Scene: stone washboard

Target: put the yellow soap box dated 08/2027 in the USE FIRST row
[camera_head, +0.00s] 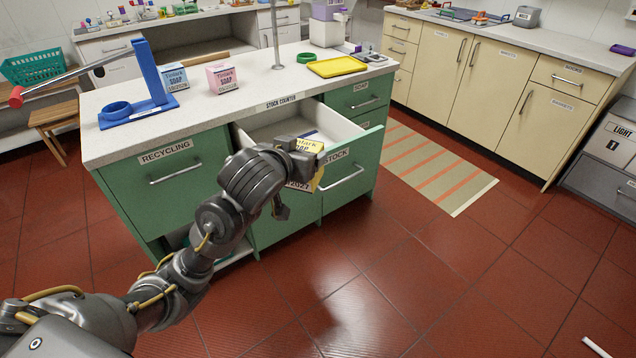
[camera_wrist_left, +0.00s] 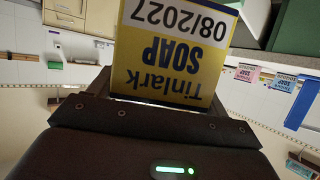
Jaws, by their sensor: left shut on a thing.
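The yellow soap box (camera_head: 318,178) is in my left gripper (camera_head: 300,163), partly hidden behind it in the head view. In the left wrist view the box (camera_wrist_left: 172,56) is yellow and white with blue lettering and appears upside down; it reads "Tinlark SOAP" and 08/2027. My left gripper is shut on it, at the open drawer (camera_head: 368,139) of the green counter. Whether the box is above the drawer or touches its front I cannot tell. No USE FIRST label is readable in these views. My right gripper is out of view.
On the stock counter (camera_head: 250,100) stand a blue soap box (camera_head: 174,78), a pink soap box (camera_head: 223,78), a blue stand (camera_head: 150,75), a yellow tray (camera_head: 337,67) and a green ring (camera_head: 306,57). A metal post (camera_head: 276,35) rises from the counter.

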